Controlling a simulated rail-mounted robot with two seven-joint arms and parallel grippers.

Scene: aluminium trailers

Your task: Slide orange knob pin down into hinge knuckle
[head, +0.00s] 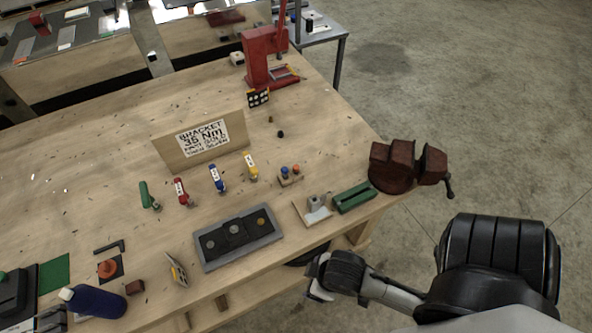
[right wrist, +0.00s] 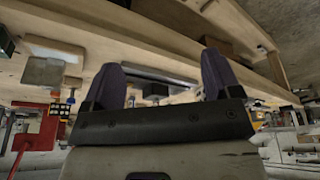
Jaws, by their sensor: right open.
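A small block (head: 290,181) on the bench holds a blue knob (head: 284,170) and an orange knob (head: 295,169), which looks like the orange knob pin. To its right, a light plate (head: 304,216) carries a grey fitting (head: 315,204), probably the hinge knuckle; its bore is too small to make out. My left gripper is not in view.
A green block (head: 353,198) and a dark red vise (head: 408,166) stand right of the plate. A grey tray (head: 272,238) lies left of it. Coloured tools and a bracket sign (head: 203,138) stand behind. The bench edge and underside (right wrist: 250,50) are close to my right gripper.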

